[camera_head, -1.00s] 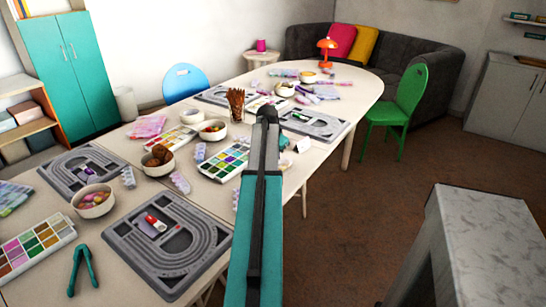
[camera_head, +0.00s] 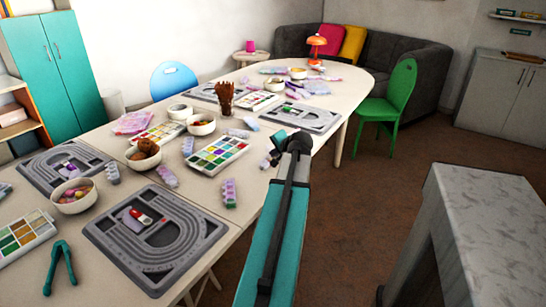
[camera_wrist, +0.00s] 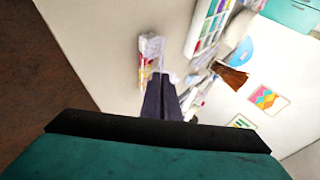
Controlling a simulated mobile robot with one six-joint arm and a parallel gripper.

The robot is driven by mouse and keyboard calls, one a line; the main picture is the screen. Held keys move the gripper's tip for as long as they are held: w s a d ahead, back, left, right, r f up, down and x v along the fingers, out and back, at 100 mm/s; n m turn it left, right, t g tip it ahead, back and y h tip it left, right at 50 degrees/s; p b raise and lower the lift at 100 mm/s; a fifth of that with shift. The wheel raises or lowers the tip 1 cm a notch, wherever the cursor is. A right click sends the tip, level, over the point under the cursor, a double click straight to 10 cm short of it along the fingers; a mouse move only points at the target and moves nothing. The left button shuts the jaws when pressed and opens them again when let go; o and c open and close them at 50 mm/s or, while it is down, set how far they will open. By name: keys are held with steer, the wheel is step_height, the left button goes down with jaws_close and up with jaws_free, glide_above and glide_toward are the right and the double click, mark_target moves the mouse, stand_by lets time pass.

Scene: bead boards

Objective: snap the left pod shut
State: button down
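In the wrist view a small translucent pod (camera_wrist: 152,48) with coloured contents lies on the pale table just beyond the fingertips of my gripper (camera_wrist: 162,78). The dark fingers lie side by side with almost no gap and seem to hold nothing. In the head view my gripper (camera_head: 280,138) is over the table's right edge, and a small pale pod (camera_head: 268,160) shows close beside it. Another lilac pod (camera_head: 229,192) lies further left and nearer. I cannot tell which is the left pod, or how its lid stands. My arm and fingers hide part of this area.
A bead palette (camera_head: 219,153) lies left of my gripper. Grey bead boards (camera_head: 205,256), bowls (camera_head: 74,208), green pliers (camera_head: 58,268) and more pods (camera_head: 167,176) crowd the table. A green chair (camera_head: 385,110) stands right of it. A grey-topped counter (camera_head: 490,215) is at right.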

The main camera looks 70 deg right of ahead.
steer(key=shift+s+a+f+m+t+h+b, duration=0.15)
steer(key=shift+s+f+t+h+b, duration=0.2)
steer(key=shift+b, duration=0.4)
steer(key=shift+s+f+m+t+h+b, duration=0.15)
steer(key=shift+f+t+b, duration=0.25)
steer(key=shift+b, duration=0.3)
steer(key=shift+w+r+t, duration=0.1)
steer(key=shift+r+t, duration=0.05)
steer(key=shift+t, duration=0.1)
steer(key=c, duration=2)
jaws_free()
steer(key=shift+a+r, duration=0.1)
steer(key=v, duration=1.3)
steer(key=shift+s+a, duration=0.2)
steer(key=shift+s, duration=0.1)
